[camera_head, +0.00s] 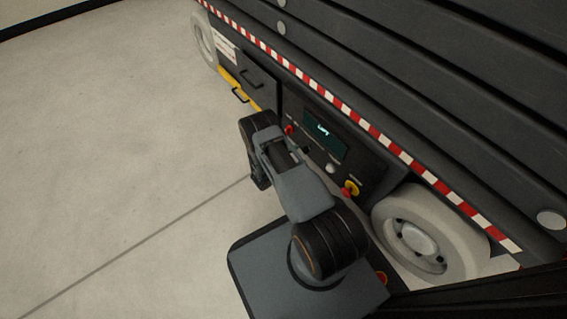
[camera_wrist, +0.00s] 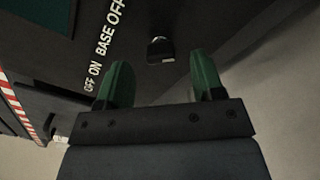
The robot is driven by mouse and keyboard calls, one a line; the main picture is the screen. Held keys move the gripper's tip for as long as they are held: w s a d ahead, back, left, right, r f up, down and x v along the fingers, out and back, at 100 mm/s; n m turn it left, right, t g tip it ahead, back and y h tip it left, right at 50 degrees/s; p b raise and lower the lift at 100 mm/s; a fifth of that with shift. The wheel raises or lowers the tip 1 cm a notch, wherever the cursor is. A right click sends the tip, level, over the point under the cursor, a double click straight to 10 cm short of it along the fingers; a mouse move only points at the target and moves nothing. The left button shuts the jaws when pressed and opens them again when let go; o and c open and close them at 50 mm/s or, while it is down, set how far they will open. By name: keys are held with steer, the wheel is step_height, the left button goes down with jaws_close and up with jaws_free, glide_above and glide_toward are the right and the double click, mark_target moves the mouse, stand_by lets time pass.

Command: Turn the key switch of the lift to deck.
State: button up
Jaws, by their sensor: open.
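The key switch (camera_wrist: 160,50) shows in the wrist view as a small dark piece with a pale lower edge on the lift's dark panel. White lettering reading OFF, ON and BASE (camera_wrist: 103,58) runs up the panel to its left; the top word is cut off. My gripper (camera_wrist: 159,60) is open, its two green fingers spread and empty. The key switch appears between and just beyond the fingertips; I cannot tell the remaining distance or any contact. In the head view the lift's control panel (camera_head: 345,152) is partly covered by my arm, and my gripper cannot be made out there.
The panel has a lit display (camera_head: 325,130), a red control (camera_head: 290,130) and a red-and-yellow stop button (camera_head: 350,189). A lift wheel (camera_head: 430,235) stands to the right. A yellow part (camera_head: 238,88) sits on the lift's side. Open floor (camera_head: 110,150) lies left.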

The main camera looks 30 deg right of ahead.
steer(key=s+a+p, duration=0.1)
steer(key=a+p, duration=0.1)
steer(key=a, duration=0.7)
steer(key=shift+s+a, duration=0.15)
steer(key=shift+s, duration=0.05)
step_height(320, 180, up, 38)
steer(key=a+r+m+g+y+p, duration=0.1)
steer(key=m+g+y+p, duration=0.6)
steer(key=p, duration=1)
steer(key=s+a+r+m+t+y+p, duration=0.1)
steer(key=s+a+r+t+y+p, duration=0.1)
steer(key=r+p, duration=0.5)
steer(key=s+a+r+m+t+y+p, duration=0.1)
steer(key=s+a+r+t+y+p, duration=0.2)
steer(key=r, duration=1.6)
steer(key=s+a+r+m+t+y+p, duration=0.1)
steer(key=s+a+r+t+y+p, duration=0.2)
steer(key=s+r+y+p, duration=0.2)
steer(key=s+r+p, duration=0.3)
steer(key=r+p, duration=0.3)
steer(key=r, duration=0.2)
steer(key=shift+s+a+r+y+p, duration=0.2)
steer(key=shift+a+r+y+p, duration=0.1)
steer(key=shift+a+y, duration=0.1)
